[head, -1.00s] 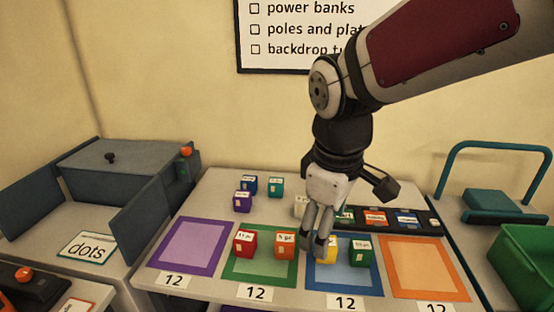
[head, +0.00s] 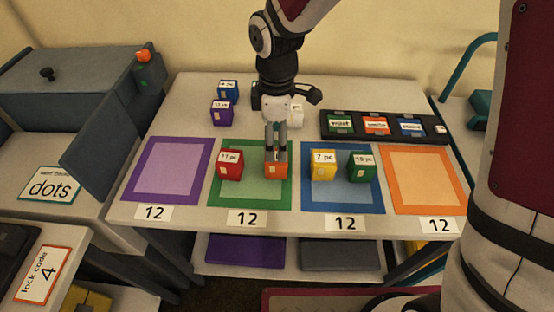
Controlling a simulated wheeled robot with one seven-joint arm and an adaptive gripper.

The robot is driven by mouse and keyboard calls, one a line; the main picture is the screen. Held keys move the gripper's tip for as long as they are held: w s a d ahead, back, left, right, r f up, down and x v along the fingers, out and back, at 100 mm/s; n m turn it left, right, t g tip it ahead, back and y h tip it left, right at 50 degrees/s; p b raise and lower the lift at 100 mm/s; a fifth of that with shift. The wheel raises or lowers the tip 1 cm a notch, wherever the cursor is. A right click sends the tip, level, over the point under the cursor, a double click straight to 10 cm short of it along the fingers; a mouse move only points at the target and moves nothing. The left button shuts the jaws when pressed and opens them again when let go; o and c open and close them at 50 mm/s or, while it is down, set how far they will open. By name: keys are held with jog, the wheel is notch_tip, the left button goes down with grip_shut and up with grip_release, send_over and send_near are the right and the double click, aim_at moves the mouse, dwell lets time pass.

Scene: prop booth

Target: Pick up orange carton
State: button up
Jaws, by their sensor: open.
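The orange carton (head: 275,171) stands on the green-bordered mat (head: 227,189), to the right of a red carton (head: 231,170). My gripper (head: 276,155) points down right at the orange carton, with its fingers over the carton's top and hiding part of it. The jaws are open; whether the fingers touch the carton is hard to tell.
A yellow carton (head: 323,170) and a green carton (head: 361,171) stand on the blue mat (head: 343,206) to the right. Blue (head: 228,91), purple (head: 221,117) and white (head: 296,117) cartons stand behind. A black tray (head: 333,133) lies back right. The purple mat (head: 134,190) and orange mat (head: 395,203) are empty.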

aim_at(277, 156)
jog(key=shift+s+f, duration=0.1)
jog(key=shift+f, duration=3.4)
jog(key=c, duration=1.3)
